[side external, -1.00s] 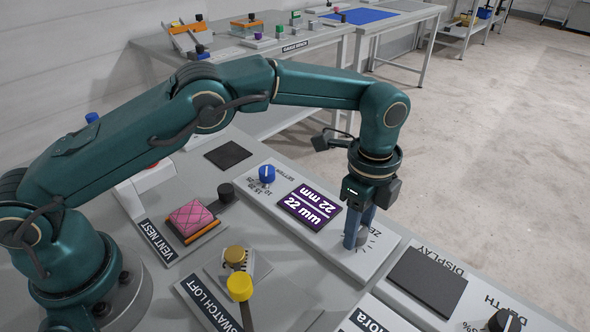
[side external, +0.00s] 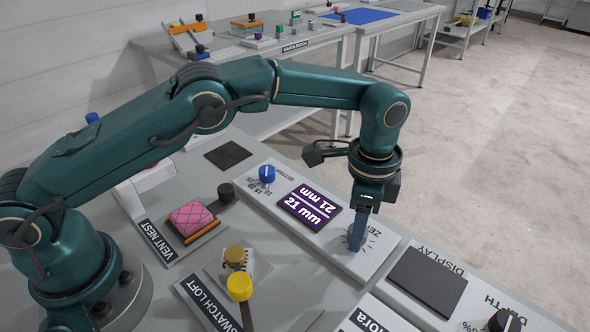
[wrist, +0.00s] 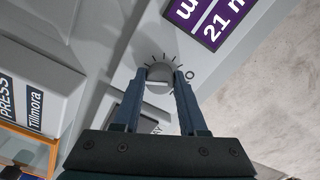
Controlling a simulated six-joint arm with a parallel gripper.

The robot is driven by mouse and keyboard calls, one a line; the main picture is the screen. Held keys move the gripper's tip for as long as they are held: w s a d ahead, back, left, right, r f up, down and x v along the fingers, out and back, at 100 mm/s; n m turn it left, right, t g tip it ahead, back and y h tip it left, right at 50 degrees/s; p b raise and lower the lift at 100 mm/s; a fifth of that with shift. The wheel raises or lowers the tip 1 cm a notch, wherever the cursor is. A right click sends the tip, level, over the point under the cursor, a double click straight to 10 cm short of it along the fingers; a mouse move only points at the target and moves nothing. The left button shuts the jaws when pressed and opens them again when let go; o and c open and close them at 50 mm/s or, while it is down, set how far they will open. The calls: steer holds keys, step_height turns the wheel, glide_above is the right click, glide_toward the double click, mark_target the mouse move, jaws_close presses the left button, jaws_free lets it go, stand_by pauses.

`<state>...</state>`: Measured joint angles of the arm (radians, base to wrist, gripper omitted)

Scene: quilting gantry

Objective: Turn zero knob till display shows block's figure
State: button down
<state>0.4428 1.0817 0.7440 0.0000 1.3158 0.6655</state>
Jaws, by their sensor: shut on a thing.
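The zero knob (wrist: 159,72) is a grey round knob with tick marks around it, on a pale panel. My gripper (side external: 357,240) points down over it. In the wrist view my gripper (wrist: 163,80) has one blue finger on each side of the knob, shut on it. In the side view the fingers mostly hide the knob. The purple display (side external: 310,207) reads 21 mm in two rows, one of them inverted. It shows partly in the wrist view (wrist: 212,15). I cannot make out a figure on any block.
On the same panel is a blue setting knob (side external: 267,174) with a number scale. A pink quilted piece (side external: 192,217) sits in the vent nest. A yellow-topped part (side external: 239,287) stands nearer the front. A dark blank display (side external: 427,281) is at right.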

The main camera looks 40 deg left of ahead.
steer(key=n, duration=0.6)
steer(key=shift+n, duration=0.3)
stand_by(0.4)
steer(key=shift+c, duration=2.2)
jaws_free()
steer(key=shift+r, duration=2.6)
